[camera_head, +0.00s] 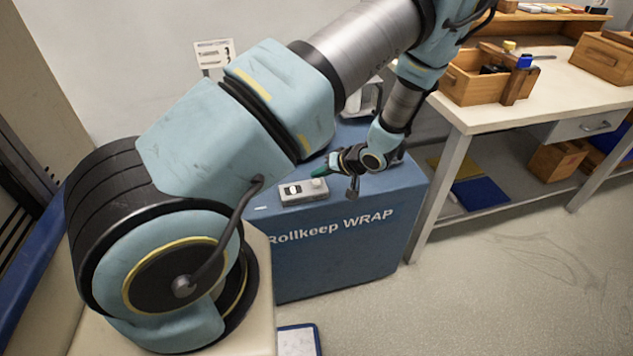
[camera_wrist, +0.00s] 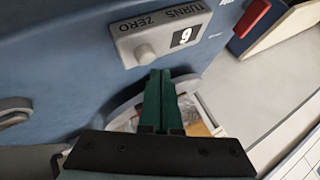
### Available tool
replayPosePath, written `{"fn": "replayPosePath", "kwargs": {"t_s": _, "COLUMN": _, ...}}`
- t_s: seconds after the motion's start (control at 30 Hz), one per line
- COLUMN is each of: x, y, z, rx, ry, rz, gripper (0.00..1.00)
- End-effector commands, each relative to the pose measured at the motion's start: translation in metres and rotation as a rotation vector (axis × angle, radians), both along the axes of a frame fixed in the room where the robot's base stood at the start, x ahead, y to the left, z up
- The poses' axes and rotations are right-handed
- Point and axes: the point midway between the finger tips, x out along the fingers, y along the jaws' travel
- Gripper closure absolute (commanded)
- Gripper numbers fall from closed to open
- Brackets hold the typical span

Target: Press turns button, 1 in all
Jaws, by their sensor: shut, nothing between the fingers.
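A small grey control box (camera_head: 303,192) sits on the blue machine top and also shows in the wrist view (camera_wrist: 180,22). It bears the words TURNS and ZERO and a small display (camera_wrist: 186,37) with one digit, which looks like 9 or an upside-down 6. A round pale button (camera_wrist: 145,53) stands out at its left end in the wrist view, by the word ZERO; it also shows in the head view (camera_head: 318,184). My gripper (camera_wrist: 160,72) is shut and empty. Its green fingertips lie just below and right of the button in the wrist view; contact cannot be told.
The blue machine (camera_head: 340,240), marked Rollkeep WRAP, carries the box. A workbench (camera_head: 540,95) with wooden boxes (camera_head: 477,85) stands to the right. A grey curved part (camera_wrist: 185,82) lies behind the fingers in the wrist view. Floor at lower right is clear.

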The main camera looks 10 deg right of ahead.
Motion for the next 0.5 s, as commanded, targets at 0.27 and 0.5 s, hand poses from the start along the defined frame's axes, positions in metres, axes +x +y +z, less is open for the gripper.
{"fn": "replayPosePath", "kwargs": {"t_s": 0.27, "x": 0.0, "y": 0.0007, "z": -0.0037, "rx": 0.0, "ry": 0.0, "rz": 0.002, "gripper": 1.0}}
{"fn": "replayPosePath", "kwargs": {"t_s": 0.5, "x": 0.0, "y": 0.0002, "z": -0.0084, "rx": 0.0, "ry": 0.0, "rz": 0.0, "gripper": 1.0}}
